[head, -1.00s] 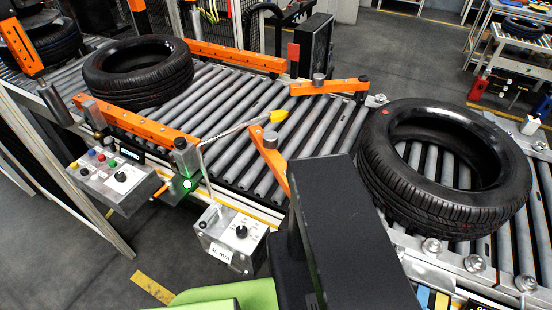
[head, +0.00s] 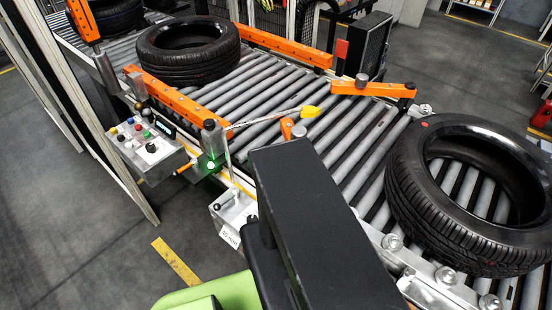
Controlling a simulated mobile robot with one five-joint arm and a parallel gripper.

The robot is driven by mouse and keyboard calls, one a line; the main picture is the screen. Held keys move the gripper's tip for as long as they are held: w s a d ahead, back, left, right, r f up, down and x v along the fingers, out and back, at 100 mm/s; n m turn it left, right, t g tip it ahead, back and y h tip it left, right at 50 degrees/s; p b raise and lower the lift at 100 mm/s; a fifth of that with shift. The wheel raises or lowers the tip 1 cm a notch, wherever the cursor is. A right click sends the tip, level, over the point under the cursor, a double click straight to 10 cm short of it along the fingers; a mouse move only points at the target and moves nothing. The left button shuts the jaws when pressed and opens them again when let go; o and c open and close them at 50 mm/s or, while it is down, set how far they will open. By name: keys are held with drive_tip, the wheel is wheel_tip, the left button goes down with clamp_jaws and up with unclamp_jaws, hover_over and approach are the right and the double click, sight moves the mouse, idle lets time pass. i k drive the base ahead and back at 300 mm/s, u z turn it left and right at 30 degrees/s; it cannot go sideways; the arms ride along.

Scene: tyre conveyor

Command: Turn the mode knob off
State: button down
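A grey control box (head: 128,155) hangs on the near side of the conveyor, left of centre. Its sloped top carries several coloured buttons, a small lit display (head: 166,129) and a black rotary knob (head: 152,147). I cannot read the knob's markings or setting. A second metal box (head: 231,212) with a "50 mm" label stands lower, near the centre. It is partly covered by a black part of my arm, and its dial is not clear. I cannot tell from labels which knob is the mode knob. My gripper's fingers do not show.
Tyres lie on the roller conveyor (head: 285,80), one at the back (head: 188,68) and one at the right (head: 415,195). A green lamp (head: 211,166) glows beside the control box. An orange rail (head: 185,100) edges the conveyor. Floor (head: 95,245) at the lower left is clear.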

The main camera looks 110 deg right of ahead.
sight(151, 147)
drive_tip(key=u, duration=0.15)
drive_tip(key=i, duration=0.85)
drive_tip(key=u, duration=4.1)
drive_tip(key=i, duration=0.1)
drive_tip(key=u, duration=3.15)
drive_tip(key=i, duration=0.5)
drive_tip(key=z, duration=0.1)
drive_tip(key=k, duration=0.45)
drive_tip(key=u, duration=0.05)
